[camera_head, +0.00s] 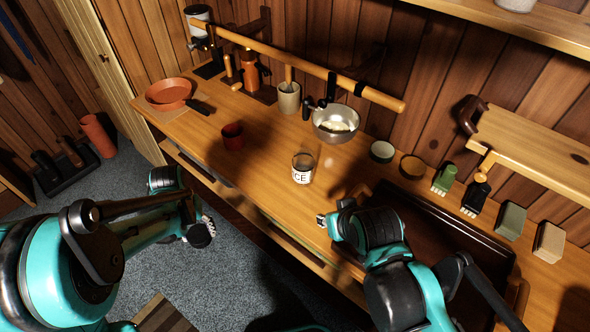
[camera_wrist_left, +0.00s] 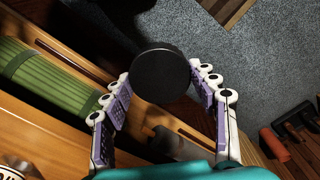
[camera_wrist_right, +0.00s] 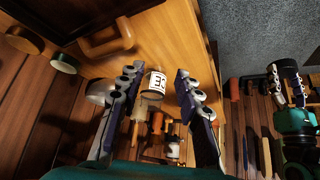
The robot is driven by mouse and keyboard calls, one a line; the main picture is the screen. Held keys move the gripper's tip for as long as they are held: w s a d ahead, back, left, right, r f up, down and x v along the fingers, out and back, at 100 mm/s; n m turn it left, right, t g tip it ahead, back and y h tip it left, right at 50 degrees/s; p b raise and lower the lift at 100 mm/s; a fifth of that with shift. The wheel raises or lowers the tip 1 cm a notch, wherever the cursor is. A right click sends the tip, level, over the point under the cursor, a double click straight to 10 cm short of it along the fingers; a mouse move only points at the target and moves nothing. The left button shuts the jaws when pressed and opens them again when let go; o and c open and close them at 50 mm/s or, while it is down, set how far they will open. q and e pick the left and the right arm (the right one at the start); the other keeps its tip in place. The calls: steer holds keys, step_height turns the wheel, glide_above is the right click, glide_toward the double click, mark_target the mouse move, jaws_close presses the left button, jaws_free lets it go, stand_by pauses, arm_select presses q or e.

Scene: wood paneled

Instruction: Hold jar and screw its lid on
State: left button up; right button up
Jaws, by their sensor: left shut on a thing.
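A clear glass jar (camera_head: 302,168) with a white label stands upright on the wooden counter; no lid is on it. It also shows between and beyond my right fingers in the right wrist view (camera_wrist_right: 154,84). My left gripper (camera_head: 203,222) is in front of the counter, over the floor. It is shut on a round black lid (camera_wrist_left: 161,76), which sits between its fingertips in the left wrist view. My right gripper (camera_wrist_right: 157,72) is open and empty. In the head view it is low over the counter, to the right of the jar and nearer the front edge.
A dark tray (camera_head: 440,235) lies to the right. Several brushes and blocks line the back wall. A wooden rail (camera_head: 310,68) runs above the counter's back.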

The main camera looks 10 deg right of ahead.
mark_target(301, 167)
arm_select(q)
steer(key=shift+a, duration=0.15)
arm_select(e)
steer(key=shift+w+a, duration=0.1)
